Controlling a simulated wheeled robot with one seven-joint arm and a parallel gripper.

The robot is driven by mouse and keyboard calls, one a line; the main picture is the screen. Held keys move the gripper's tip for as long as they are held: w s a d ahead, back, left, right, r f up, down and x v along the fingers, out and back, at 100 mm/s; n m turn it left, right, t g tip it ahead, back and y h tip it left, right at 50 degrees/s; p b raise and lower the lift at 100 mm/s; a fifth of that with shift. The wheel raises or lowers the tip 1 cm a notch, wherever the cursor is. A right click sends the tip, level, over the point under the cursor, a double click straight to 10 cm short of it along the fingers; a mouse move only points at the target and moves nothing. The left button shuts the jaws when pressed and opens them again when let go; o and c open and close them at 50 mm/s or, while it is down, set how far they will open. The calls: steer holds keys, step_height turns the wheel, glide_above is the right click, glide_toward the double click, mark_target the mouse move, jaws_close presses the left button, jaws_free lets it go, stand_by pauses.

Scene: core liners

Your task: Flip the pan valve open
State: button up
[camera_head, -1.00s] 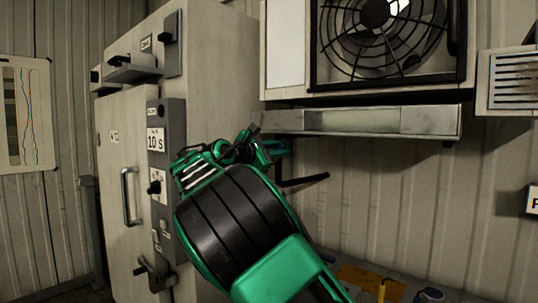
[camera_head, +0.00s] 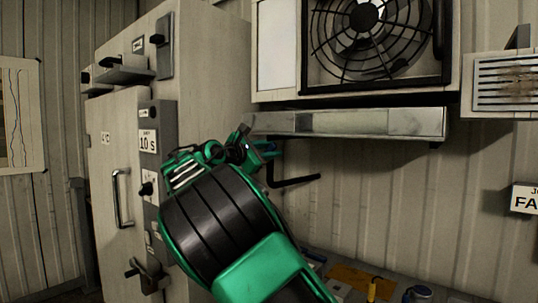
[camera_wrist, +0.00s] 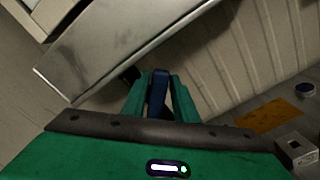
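The metal pan (camera_head: 345,121) is a grey tray on the wall below the fan unit, and it fills the upper left of the wrist view (camera_wrist: 120,45). A bent black rod (camera_head: 293,182) shows under the pan. A blue handle (camera_wrist: 158,92), apparently the pan valve's, stands between the green fingers of my gripper (camera_wrist: 160,85) and fills the gap between them. In the head view my gripper (camera_head: 258,150) is just under the pan's left end, with a bit of blue at its tip. The valve body is mostly hidden.
The fan unit (camera_head: 452,78) is above the pan. A grey cabinet (camera_head: 107,170) with handles and switches stands left of my arm. A vent box (camera_head: 515,85) and a sign (camera_head: 526,198) are at right. Below are an orange mat (camera_wrist: 268,116) and small items.

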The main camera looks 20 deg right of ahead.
steer(key=v, duration=1)
steer(key=shift+a, duration=0.3)
steer(key=shift+s, duration=0.1)
